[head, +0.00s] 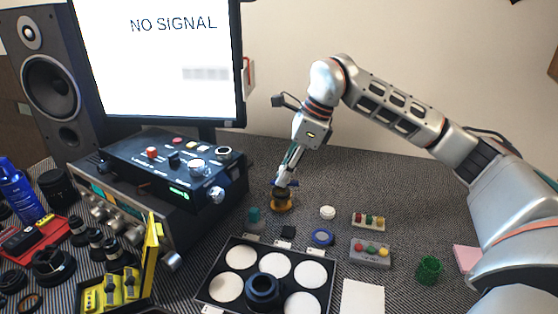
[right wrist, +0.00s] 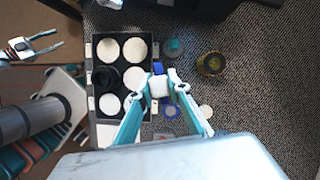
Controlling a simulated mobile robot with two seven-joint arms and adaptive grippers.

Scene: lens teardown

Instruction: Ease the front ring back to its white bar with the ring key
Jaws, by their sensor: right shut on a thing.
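The lens (head: 281,205) stands on the striped mat, dark on top with an orange-gold base. In the right wrist view it is a dark round shape with a gold rim (right wrist: 210,64). Its front ring and white bar are too small to make out. My right gripper (head: 285,184) is just above the lens in the head view, pointing down. It is shut on a small blue piece (right wrist: 158,68), apparently the ring key. I cannot tell whether the key touches the lens. My left gripper (right wrist: 48,42) shows only in the right wrist view, empty, its fingers apart.
A black tray with white round pads (head: 208,290) lies in front, a dark ring part on it. A control box (head: 170,165) stands left. A blue ring (head: 322,237), white knob (head: 327,212), button boxes (head: 370,253) and green cup (head: 429,269) lie right.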

